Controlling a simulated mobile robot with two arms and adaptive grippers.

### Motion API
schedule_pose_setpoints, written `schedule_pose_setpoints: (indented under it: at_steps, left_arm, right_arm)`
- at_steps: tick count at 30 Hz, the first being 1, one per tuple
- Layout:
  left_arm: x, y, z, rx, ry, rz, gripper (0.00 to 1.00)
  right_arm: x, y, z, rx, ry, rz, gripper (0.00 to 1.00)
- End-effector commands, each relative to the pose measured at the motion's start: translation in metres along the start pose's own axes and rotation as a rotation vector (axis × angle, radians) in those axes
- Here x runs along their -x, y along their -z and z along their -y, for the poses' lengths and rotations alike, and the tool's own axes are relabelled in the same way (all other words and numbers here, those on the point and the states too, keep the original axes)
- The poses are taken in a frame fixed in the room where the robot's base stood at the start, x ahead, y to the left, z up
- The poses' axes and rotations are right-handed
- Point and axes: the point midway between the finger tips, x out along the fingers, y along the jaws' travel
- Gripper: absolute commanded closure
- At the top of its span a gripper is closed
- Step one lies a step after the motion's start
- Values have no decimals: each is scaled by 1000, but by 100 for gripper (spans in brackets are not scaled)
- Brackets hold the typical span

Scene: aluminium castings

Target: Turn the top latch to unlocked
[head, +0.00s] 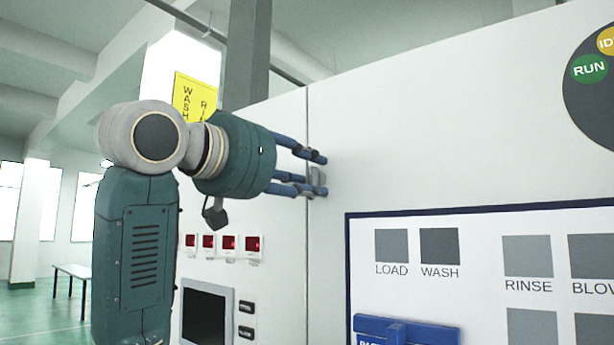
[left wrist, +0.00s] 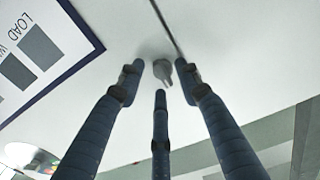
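The top latch (head: 317,175) is a small grey knob on the white cabinet face, beside the vertical panel seam. In the left wrist view it shows as a grey latch (left wrist: 163,72) with a short handle, between my fingertips. My left gripper (head: 319,178) has three blue fingers reaching to the panel around the latch. In the left wrist view my left gripper (left wrist: 160,79) has its fingers spread, with gaps visible between the side fingertips and the latch. Fingers partly hide the latch in the head view. My right gripper is not in view.
A blue-framed process board (head: 480,207) is to the right of the latch. Red displays (head: 227,243) and a dark screen (head: 205,314) are on the cabinet below my arm. A yellow sign (head: 194,97) is behind my arm. A round RUN dial (head: 590,69) is at upper right.

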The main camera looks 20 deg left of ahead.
Motion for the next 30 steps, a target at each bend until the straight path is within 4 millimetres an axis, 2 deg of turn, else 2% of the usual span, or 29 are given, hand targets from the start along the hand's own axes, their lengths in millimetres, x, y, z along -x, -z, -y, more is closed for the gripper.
schedule_pose_setpoints:
  at_steps: [8, 11, 21, 25, 30]
  left_arm:
    - [5, 0, 0, -1, 0, 0, 66]
    - [18, 1, 0, -1, 0, -3, 66]
    - [89, 1, 0, -1, 1, -4, 66]
    - [108, 1, 0, -1, 1, -2, 66]
    - [119, 0, 0, 0, 0, -1, 66]
  right_arm:
    - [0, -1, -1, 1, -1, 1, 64]
    - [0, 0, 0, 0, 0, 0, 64]
    - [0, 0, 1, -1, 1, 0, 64]
    - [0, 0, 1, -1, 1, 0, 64]
    - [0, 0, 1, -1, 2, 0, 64]
